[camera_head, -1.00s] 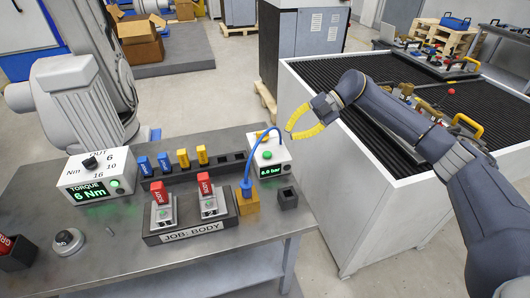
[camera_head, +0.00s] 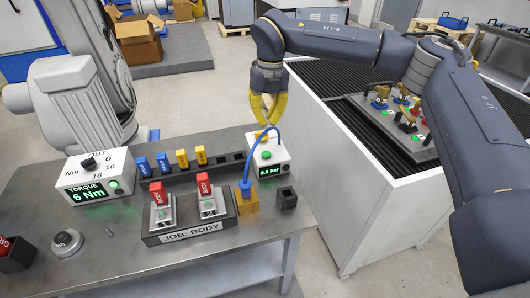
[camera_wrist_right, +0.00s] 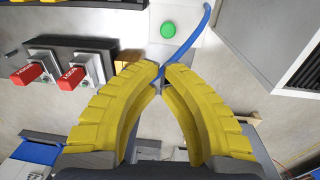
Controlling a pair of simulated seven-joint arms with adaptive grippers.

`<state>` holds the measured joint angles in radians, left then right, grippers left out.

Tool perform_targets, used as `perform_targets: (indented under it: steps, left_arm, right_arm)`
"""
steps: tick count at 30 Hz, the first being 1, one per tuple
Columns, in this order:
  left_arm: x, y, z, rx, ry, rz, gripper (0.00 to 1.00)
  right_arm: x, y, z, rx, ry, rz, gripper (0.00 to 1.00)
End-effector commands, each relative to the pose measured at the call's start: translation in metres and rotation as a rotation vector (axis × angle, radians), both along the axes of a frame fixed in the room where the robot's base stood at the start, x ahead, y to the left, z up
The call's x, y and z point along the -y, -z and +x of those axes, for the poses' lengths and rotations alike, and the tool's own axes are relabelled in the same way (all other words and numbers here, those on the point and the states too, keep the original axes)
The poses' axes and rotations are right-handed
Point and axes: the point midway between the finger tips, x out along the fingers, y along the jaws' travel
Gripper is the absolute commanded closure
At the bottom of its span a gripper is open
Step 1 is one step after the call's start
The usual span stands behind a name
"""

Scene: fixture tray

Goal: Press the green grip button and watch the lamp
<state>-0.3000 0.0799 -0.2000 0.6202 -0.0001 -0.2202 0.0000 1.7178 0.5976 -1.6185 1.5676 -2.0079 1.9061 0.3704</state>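A round green button (camera_head: 266,155) sits on top of a white box (camera_head: 284,156) at the back right of the bench; the box has a lit green bar display (camera_head: 266,172). The button also shows in the right wrist view (camera_wrist_right: 168,30), beyond my fingertips. My right gripper (camera_head: 266,123) points down above the back of this box, its yellow fingers brought together at the tips and empty. The tips are apart from the button. A blue hose (camera_head: 275,140) arches beside the button and passes behind the tips in the wrist view. I cannot single out a separate lamp. My left gripper is not in view.
A torque box (camera_head: 95,172) with a green round light (camera_head: 114,185) stands at the left. Two red-keyed blocks sit on the JOB: BODY base (camera_head: 190,232). A rack (camera_head: 190,172) holds blue and yellow pieces. A white-walled conveyor (camera_head: 350,215) is at right.

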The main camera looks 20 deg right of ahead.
Motion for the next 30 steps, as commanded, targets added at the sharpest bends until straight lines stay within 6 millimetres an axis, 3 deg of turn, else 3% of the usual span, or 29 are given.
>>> perform_targets:
  steps: [20,26,30]
  left_arm:
    - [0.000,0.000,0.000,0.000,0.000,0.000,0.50]
    - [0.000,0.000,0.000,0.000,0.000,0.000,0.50]
    - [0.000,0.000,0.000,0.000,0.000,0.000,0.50]
  right_arm:
    - [0.005,-0.006,0.001,0.024,-0.026,-0.064,1.00]
    - [0.005,0.010,0.000,0.022,-0.027,-0.064,1.00]
    - [0.005,0.033,0.000,0.021,-0.026,-0.064,1.00]
